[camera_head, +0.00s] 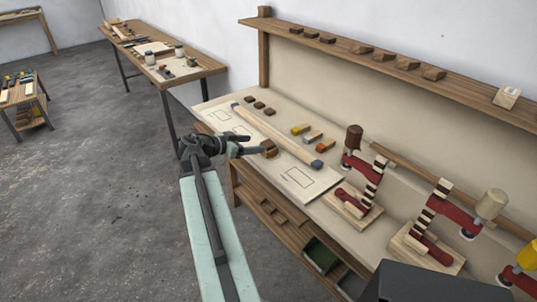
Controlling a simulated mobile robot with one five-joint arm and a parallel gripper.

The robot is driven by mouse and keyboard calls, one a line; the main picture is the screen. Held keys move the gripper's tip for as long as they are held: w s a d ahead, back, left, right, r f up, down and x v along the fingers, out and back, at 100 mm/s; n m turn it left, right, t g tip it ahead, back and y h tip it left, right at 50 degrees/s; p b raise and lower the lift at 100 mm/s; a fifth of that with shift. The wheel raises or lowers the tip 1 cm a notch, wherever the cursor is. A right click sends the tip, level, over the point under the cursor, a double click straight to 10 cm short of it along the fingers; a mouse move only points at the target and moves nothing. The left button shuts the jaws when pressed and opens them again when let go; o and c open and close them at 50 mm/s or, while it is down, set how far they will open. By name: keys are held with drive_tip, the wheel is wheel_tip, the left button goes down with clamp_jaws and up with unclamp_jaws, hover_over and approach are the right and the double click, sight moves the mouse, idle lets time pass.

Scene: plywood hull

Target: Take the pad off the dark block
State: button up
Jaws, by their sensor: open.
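My gripper (258,150) reaches from the left over the front edge of the workbench, its jaws open. A brown block (269,147) stands right at the fingertips; I cannot tell whether they touch it or whether a separate pad lies on it. Three small dark brown blocks (259,105) lie in a row at the back left of the bench. Several small pieces lie in the middle: a yellow one (300,129), a greyish one (312,136) and an orange one (326,146). Which of these is the pad is too small to tell.
A long pale roller (280,136) with a blue end lies across the pale sheet (322,182). Red clamps on wooden bases (352,211) stand to the right. A shelf (390,65) with several blocks runs along the wall. Open floor (100,200) lies left.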

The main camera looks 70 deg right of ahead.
sight(270, 142)
drive_tip(key=shift+b+x, duration=1.3)
drive_tip(key=shift+x, duration=2.65)
drive_tip(key=shift+r, duration=0.2)
drive_tip(key=c, duration=1.4)
wheel_tip(270, 142, up, 10)
drive_tip(key=p, duration=1)
